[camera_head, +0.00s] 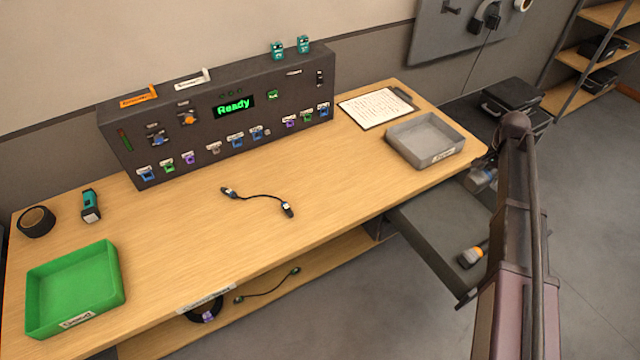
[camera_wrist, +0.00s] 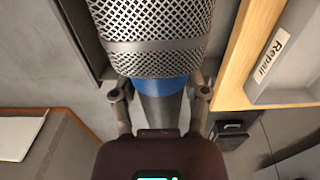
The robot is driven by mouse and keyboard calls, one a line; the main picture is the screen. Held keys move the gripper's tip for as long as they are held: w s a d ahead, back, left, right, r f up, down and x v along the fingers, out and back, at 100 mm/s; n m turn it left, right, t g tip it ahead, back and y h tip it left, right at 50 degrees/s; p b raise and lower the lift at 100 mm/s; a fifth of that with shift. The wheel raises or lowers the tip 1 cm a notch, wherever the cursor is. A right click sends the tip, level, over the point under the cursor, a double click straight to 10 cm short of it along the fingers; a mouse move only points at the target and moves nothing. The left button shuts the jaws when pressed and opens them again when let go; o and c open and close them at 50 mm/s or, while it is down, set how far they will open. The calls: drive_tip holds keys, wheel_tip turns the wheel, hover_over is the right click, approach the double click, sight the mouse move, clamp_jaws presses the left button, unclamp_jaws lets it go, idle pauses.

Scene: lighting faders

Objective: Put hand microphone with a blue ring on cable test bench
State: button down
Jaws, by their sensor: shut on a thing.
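The hand microphone with a blue ring (camera_wrist: 160,86) fills the top middle of the wrist view, its mesh head toward the top edge. My gripper (camera_wrist: 160,97) is shut on it, with one finger on each side just below the blue ring. In the head view my arm hides most of the gripper; a small grey and bluish shape (camera_head: 481,179) shows beside the arm over the drawer, too small to tell fully. The wooden bench (camera_head: 330,190) carries a dark test panel (camera_head: 190,130) with a green "Ready" display.
An open drawer (camera_head: 425,230) at the bench's right holds a microphone with an orange ring (camera_head: 471,257).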

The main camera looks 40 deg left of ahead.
sight(490, 171)
wheel_tip(490, 171, up, 12)
drive_tip(key=p, duration=1.1)
drive_tip(key=shift+r, duration=0.15)
